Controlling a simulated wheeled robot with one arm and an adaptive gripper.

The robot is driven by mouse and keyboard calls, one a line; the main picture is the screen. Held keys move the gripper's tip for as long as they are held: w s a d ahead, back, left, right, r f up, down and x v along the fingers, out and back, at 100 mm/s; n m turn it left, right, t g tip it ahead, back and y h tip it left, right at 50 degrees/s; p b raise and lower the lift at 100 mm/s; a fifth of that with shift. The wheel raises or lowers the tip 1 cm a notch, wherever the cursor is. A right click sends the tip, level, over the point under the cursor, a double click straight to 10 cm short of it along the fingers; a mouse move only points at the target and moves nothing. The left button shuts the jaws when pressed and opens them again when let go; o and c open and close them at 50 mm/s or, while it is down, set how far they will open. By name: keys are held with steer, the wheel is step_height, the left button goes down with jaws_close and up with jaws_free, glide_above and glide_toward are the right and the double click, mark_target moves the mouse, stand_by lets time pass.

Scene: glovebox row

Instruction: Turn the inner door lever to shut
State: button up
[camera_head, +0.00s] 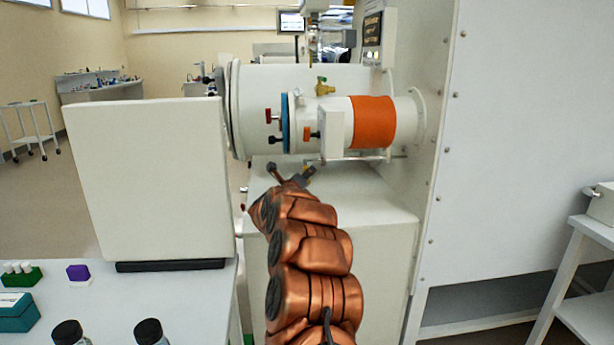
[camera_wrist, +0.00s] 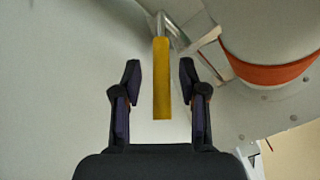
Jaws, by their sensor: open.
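A lever with a flat yellow grip (camera_wrist: 161,95) on a metal rod stands upright in the middle of the wrist view. My gripper (camera_wrist: 160,70) is open, with one dark finger on each side of the yellow grip. Gaps show between the grip and both fingers, so it is not clamped. In the head view my gripper (camera_head: 291,171) is spread just below the small transfer chamber (camera_head: 335,122). A small yellowish piece shows by its right finger, mostly hidden there. I cannot read the lever's set position from these views.
A large cream panel (camera_head: 150,180) stands to the left on a bench with dark-capped bottles (camera_head: 150,331). The orange-banded chamber (camera_head: 373,122) joins the white glovebox wall (camera_head: 530,130) at right. A white cabinet (camera_head: 385,215) stands below the chamber, close to my arm.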

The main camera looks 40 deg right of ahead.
steer(key=shift+d, duration=0.1)
jaws_close()
stand_by(0.3)
stand_by(0.4)
